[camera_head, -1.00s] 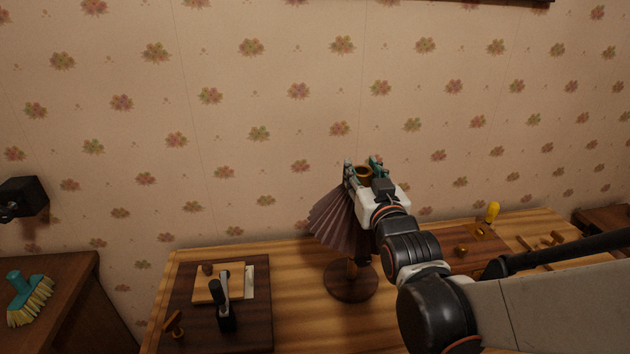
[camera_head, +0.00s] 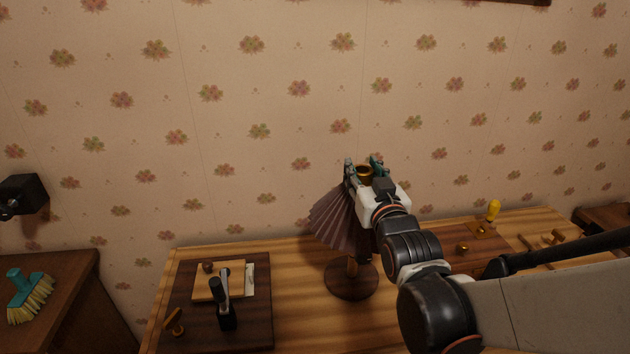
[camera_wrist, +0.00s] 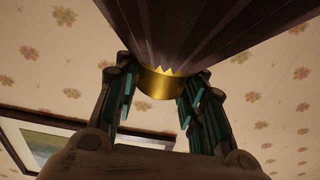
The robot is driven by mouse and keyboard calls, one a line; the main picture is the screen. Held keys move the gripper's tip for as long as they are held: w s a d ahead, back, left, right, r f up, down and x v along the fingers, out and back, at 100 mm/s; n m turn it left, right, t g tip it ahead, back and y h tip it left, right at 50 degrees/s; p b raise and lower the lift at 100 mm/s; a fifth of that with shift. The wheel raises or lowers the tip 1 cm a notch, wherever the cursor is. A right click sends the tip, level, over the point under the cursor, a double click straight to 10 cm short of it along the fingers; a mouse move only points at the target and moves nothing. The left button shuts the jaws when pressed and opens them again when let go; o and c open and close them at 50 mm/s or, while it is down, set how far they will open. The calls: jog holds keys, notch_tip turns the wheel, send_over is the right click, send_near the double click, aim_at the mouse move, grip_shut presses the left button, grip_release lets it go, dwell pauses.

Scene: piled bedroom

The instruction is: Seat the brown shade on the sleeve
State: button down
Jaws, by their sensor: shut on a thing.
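The brown pleated shade (camera_head: 335,220) hangs from my gripper (camera_head: 364,168), above a lamp base with a round wooden foot (camera_head: 350,281). In the wrist view my gripper (camera_wrist: 156,92) is shut on the brass collar (camera_wrist: 160,84) at the narrow end of the shade (camera_wrist: 200,30). The collar also shows in the head view (camera_head: 365,172). A short part of the lamp's stem (camera_head: 352,266) shows below the shade. The sleeve is hidden by the shade and my arm, so I cannot tell whether the shade touches it.
A dark board (camera_head: 255,325) with a small block, a black tool and a wooden knob lies left of the lamp. A brush (camera_head: 28,296) sits on a separate left table. The wall is close behind.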

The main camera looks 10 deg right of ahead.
jog(key=shift+f+b, duration=1.15)
jog(key=shift+f, duration=0.15)
dwell(1.5)
dwell(0.5)
jog(key=c, duration=1.2)
grip_release()
jog(key=shift+s, duration=0.2)
jog(key=shift+s+p, duration=0.35)
jog(key=shift+s, duration=0.9)
jog(key=shift+s, duration=0.35)
